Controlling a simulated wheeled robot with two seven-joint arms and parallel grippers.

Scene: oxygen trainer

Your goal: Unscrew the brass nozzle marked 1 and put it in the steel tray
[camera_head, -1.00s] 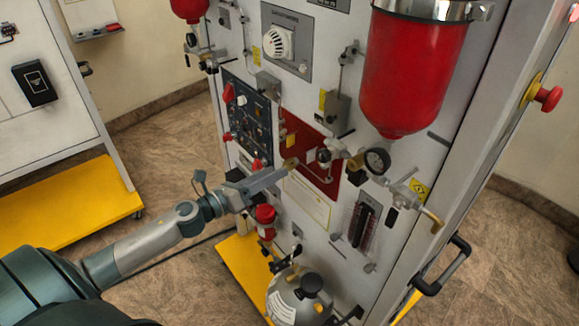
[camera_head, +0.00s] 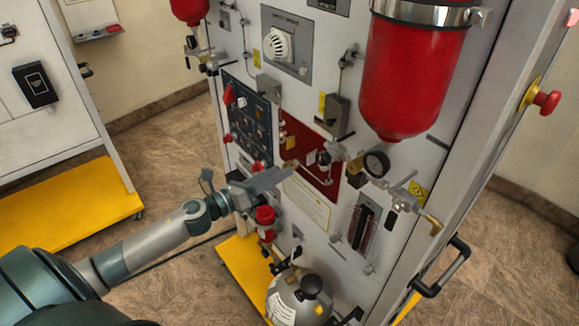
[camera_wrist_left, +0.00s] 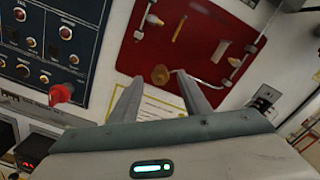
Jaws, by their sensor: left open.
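A round brass fitting (camera_wrist_left: 160,75) sits on the red panel (camera_wrist_left: 205,40) in the left wrist view, just beyond and between my fingertips. It may be the nozzle marked 1, but I can read no mark on it. My left gripper (camera_wrist_left: 159,82) is open and empty, its two fingers pointing at the panel. In the head view my left gripper (camera_head: 289,168) is close in front of the red panel, with a bit of brass at its tip. I cannot tell whether it touches. The steel tray and my right gripper are not seen.
A bent silver tube (camera_wrist_left: 205,80) runs right of the fitting. The blue switch panel (camera_head: 250,115) is left of the gripper, and a pressure gauge (camera_head: 376,163) is on the right. A red valve (camera_head: 265,215) and a grey cylinder (camera_head: 298,298) are below.

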